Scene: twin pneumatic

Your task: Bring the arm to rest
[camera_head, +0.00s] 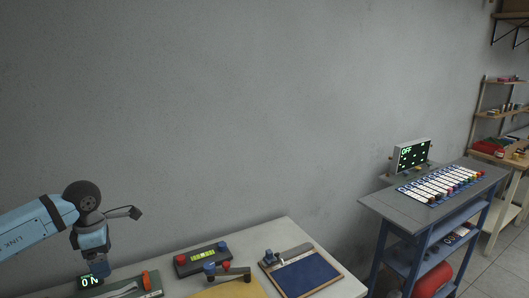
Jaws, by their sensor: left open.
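My left arm comes in from the left edge. Its light blue left gripper (98,268) points down over the near table, just above a small device with a lit "ON" display (90,282). The gripper is open. Its fingertips are small in view, and I cannot tell whether they touch the device. My right gripper is not in view.
The pale table (335,285) holds a dark box with a green lit display (203,256), a blue pad in a frame (306,273) and small coloured parts. At right, a blue-grey cart (385,203) carries a panel reading "OFF" (411,155). Shelves (500,108) stand far right.

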